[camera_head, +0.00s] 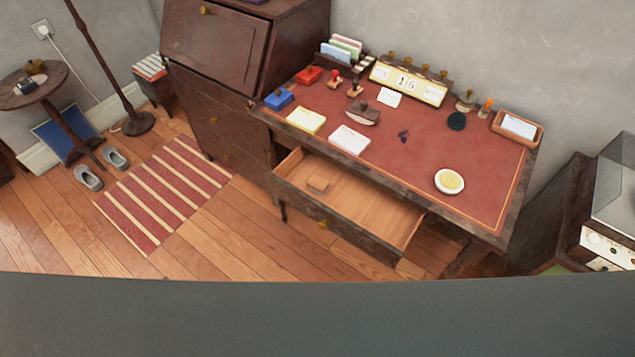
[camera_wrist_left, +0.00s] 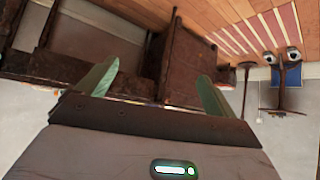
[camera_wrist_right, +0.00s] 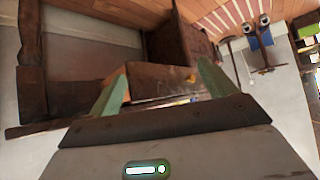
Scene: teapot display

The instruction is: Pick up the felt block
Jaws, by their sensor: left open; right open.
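My left gripper (camera_wrist_left: 155,88) is open and empty in the left wrist view. My right gripper (camera_wrist_right: 162,88) is open and empty in the right wrist view. Neither gripper shows in the head view, and both appear well away from the block. The block cannot be made out in either wrist view.
The red-topped desk (camera_head: 400,170) above the drawer holds paper pads, stamps, a rocker blotter (camera_head: 362,114), a white dish (camera_head: 449,181) and a calendar (camera_head: 407,83). A dark cabinet (camera_head: 225,95) stands left of it. Floor before the drawer is clear.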

